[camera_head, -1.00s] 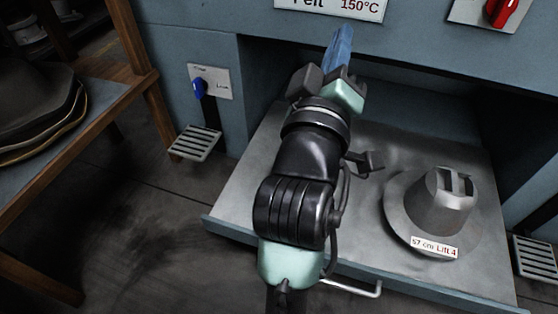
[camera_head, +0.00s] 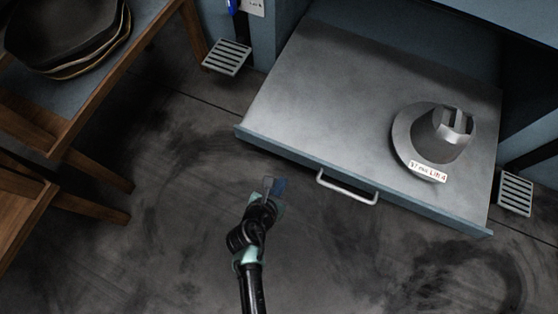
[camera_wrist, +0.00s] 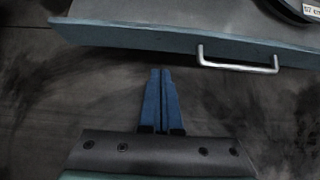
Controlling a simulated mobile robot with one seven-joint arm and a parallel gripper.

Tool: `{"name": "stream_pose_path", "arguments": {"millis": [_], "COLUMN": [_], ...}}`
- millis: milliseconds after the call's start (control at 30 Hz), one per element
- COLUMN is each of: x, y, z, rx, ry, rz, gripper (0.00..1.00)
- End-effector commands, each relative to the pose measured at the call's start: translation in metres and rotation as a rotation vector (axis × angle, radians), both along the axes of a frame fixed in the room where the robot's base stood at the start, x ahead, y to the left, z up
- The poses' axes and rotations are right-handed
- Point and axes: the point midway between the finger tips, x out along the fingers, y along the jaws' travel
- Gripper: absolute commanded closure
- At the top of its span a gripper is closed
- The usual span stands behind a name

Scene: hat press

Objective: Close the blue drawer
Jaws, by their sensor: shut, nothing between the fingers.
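The blue drawer (camera_head: 330,90) is pulled out of the press, with its grey top surface showing and its blue front edge facing me. A silver bar handle (camera_head: 346,190) sits on its front; the handle also shows in the wrist view (camera_wrist: 238,65). A metal hat form (camera_head: 438,143) with a label stands on the drawer's right part. My gripper (camera_head: 274,186) has blue fingers and is in front of the drawer, left of the handle and apart from it. In the wrist view my gripper (camera_wrist: 161,72) is shut and empty, pointing toward the drawer front.
A wooden table (camera_head: 60,110) with stacked dark hats (camera_head: 68,32) stands at the left. Slatted metal pedals (camera_head: 227,57) and (camera_head: 515,193) flank the drawer at floor level. The dark floor in front of the drawer is clear.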

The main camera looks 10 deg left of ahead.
Motion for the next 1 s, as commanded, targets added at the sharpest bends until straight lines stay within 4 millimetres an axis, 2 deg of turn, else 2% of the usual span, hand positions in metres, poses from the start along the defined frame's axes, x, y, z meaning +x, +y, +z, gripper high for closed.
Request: {"name": "stream_pose_path", "arguments": {"millis": [33,367,500,600,1000], "x": [0.008,0.05,0.072,0.08,0.086], "y": [-0.003,-0.016,-0.023,-0.026,-0.028], "z": [-0.014,-0.053,-0.049,-0.048,-0.045], "rx": [0.001,0.004,0.004,0.004,0.003], "ry": [-0.001,-0.003,-0.006,-0.003,-0.002], "rz": [-0.003,-0.004,-0.005,-0.004,-0.002], "gripper": [1.0,1.0,1.0,1.0,1.0]}}
